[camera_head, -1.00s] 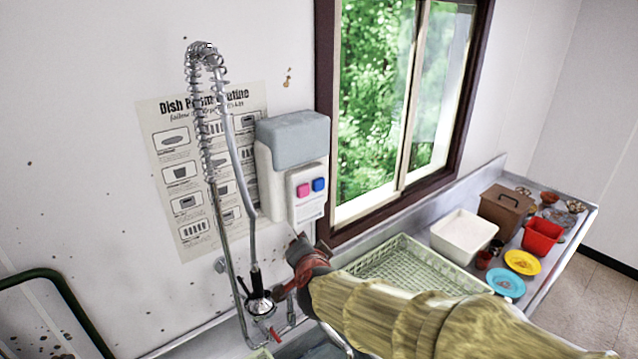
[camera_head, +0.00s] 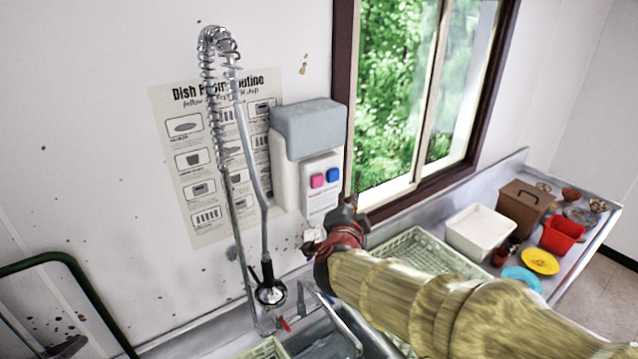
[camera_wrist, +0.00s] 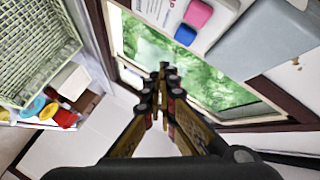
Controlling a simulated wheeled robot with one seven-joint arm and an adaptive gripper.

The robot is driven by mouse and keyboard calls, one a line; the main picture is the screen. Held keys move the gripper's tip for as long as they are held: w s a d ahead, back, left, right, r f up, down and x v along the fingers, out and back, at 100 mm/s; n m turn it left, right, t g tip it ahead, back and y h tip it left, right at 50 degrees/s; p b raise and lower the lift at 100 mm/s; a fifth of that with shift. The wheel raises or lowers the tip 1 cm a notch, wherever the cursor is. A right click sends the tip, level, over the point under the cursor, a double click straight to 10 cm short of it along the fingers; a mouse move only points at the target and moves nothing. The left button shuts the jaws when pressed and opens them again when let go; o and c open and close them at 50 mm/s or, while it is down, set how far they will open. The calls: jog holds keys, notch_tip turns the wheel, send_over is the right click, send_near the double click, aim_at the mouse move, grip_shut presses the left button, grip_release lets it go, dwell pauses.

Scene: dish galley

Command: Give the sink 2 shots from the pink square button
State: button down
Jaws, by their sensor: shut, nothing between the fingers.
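The pink square button (camera_head: 317,181) is on the white front of the wall dispenser (camera_head: 290,180), left of a blue button (camera_head: 333,175). The pink button (camera_wrist: 198,14) also shows at the top of the wrist view, above the blue button (camera_wrist: 186,35). My gripper (camera_head: 350,208) is just below and right of the dispenser in the head view, apart from the buttons. In the wrist view my gripper (camera_wrist: 164,78) is shut and empty, its fingertips over the window and short of the buttons. The sink (camera_head: 338,338) is below, partly hidden by my arm.
A coiled spray hose (camera_head: 222,120) and tap stand left of the dispenser. A pale dish rack (camera_head: 430,250) is behind my arm. A white tub (camera_head: 478,232), brown box (camera_head: 524,205), red container (camera_head: 562,233) and plates crowd the right counter. The window (camera_head: 400,100) is right of the dispenser.

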aim_at(317, 181)
jog(key=w+a+p, duration=0.1)
jog(key=w+a, duration=0.3)
jog(key=w, duration=0.3)
jog(key=shift+a, duration=0.4)
jog(key=shift+w+a+p, duration=0.1)
jog(key=shift+w+p, duration=0.15)
jog(key=shift+p, duration=0.05)
dwell(1.0)
jog(key=shift+w+a, duration=0.15)
jog(key=shift+w, duration=0.05)
jog(key=shift+w+a+p, duration=0.3)
jog(key=shift+w+a, duration=0.15)
jog(key=shift+w, duration=0.2)
dwell(1.2)
jog(key=shift+s+d, duration=0.1)
dwell(0.4)
jog(key=shift+s+d+f+b, duration=0.1)
jog(key=shift+s+d+b, duration=0.3)
jog(key=shift+s, duration=0.35)
jog(key=shift+s+d, duration=0.15)
jog(key=shift+d, duration=0.05)
